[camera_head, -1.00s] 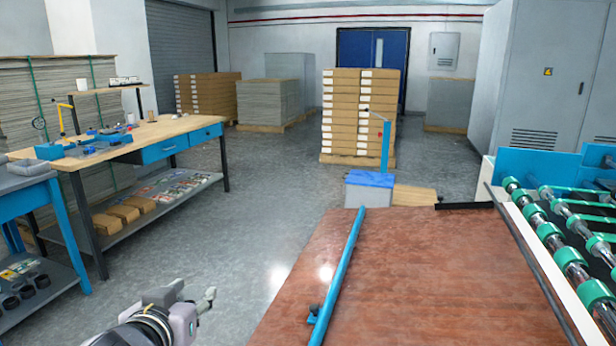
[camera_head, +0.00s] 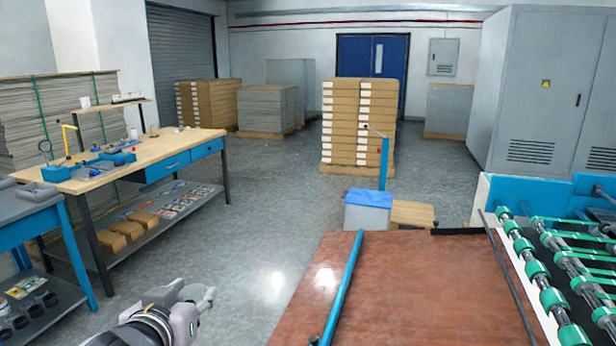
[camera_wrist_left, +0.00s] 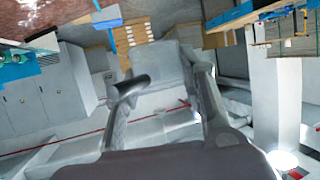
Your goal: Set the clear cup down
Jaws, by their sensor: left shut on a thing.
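My left gripper (camera_head: 207,297) is at the lower left of the head view, over the grey floor, left of the reddish board. In the left wrist view its two fingers (camera_wrist_left: 168,88) stand on either side of a faint see-through shape (camera_wrist_left: 163,68), which looks like the clear cup. The gripper is shut on it. The cup's outline blends into the background, and I cannot make it out in the head view. My right gripper is in neither view.
A wooden workbench (camera_head: 180,143) with tools stands at the left, beside a blue-framed table (camera_head: 28,222). A reddish board (camera_head: 420,290) and a green-roller machine (camera_head: 550,285) are at the right. The floor (camera_head: 260,215) between is clear. Stacked boxes (camera_head: 358,125) stand behind.

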